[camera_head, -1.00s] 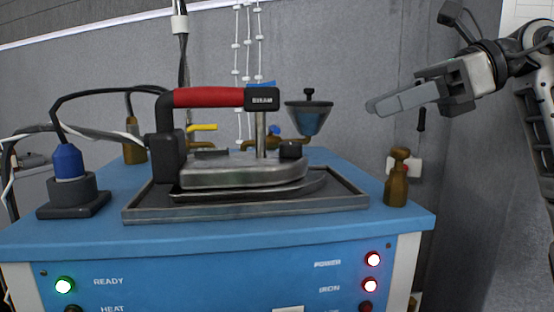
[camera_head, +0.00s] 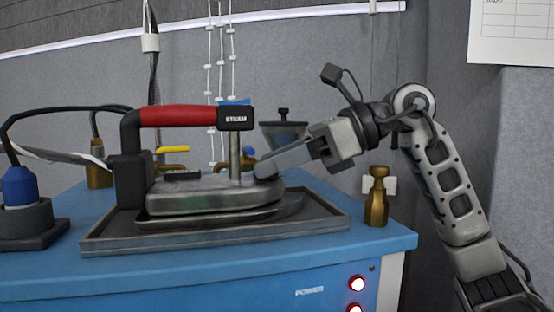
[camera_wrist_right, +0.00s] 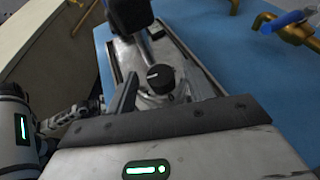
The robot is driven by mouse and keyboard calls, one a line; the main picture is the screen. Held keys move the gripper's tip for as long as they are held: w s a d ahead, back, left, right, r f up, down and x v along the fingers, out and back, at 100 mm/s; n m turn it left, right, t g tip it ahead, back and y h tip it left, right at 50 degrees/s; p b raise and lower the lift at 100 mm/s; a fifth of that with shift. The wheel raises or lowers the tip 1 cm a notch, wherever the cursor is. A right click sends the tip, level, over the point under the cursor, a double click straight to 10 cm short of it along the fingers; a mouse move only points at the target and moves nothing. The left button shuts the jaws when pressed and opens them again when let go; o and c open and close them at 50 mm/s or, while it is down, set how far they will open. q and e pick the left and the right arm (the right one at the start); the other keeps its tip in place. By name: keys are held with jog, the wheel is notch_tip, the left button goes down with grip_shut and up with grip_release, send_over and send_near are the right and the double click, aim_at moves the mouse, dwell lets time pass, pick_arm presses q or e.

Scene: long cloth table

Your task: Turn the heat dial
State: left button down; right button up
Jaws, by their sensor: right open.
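The iron with a red handle (camera_head: 178,116) rests on a dark metal tray (camera_head: 330,222) on a blue unit. Its round black heat dial (camera_wrist_right: 160,78) shows in the right wrist view on the metal body, near the handle's front post.
A brass fitting (camera_head: 377,198) stands at the unit's right edge. A blue plug in a dark socket (camera_head: 28,225) stands at the left. A grey funnel (camera_head: 284,134) is behind the iron. A brass valve with a blue lever (camera_wrist_right: 290,22) is close behind the tray.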

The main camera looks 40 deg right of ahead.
jog(key=c, duration=1)
